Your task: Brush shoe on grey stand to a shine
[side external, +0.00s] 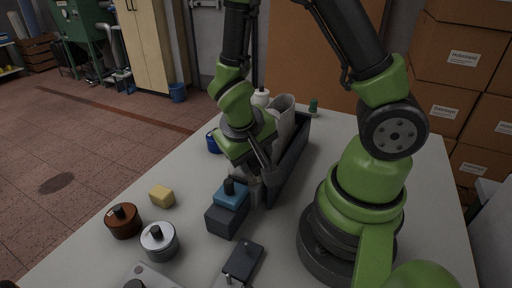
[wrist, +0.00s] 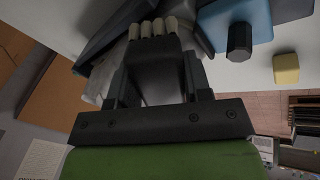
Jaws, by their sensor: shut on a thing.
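My gripper (side external: 262,166) points down over the table at the dark tray. In the wrist view, my gripper (wrist: 156,72) is shut on a dark brush (wrist: 152,48) with a row of cream bristle tufts (wrist: 153,27). In the side view the brush is mostly hidden by my gripper. A pale grey shoe form (side external: 284,112) rises behind my gripper, beside the long dark tray (side external: 293,152). A pale surface (wrist: 108,62) lies behind the brush in the wrist view. I cannot tell whether the bristles touch it. The grey stand is not clearly distinguishable.
A blue-topped dark block (side external: 226,218) stands close in front of my gripper. A yellow block (side external: 162,196), a brown tin (side external: 123,222), a silver tin (side external: 159,243) and a black block (side external: 243,262) stand nearer. A white bottle (side external: 261,98) and blue tin (side external: 213,143) are behind. The table's right side is clear.

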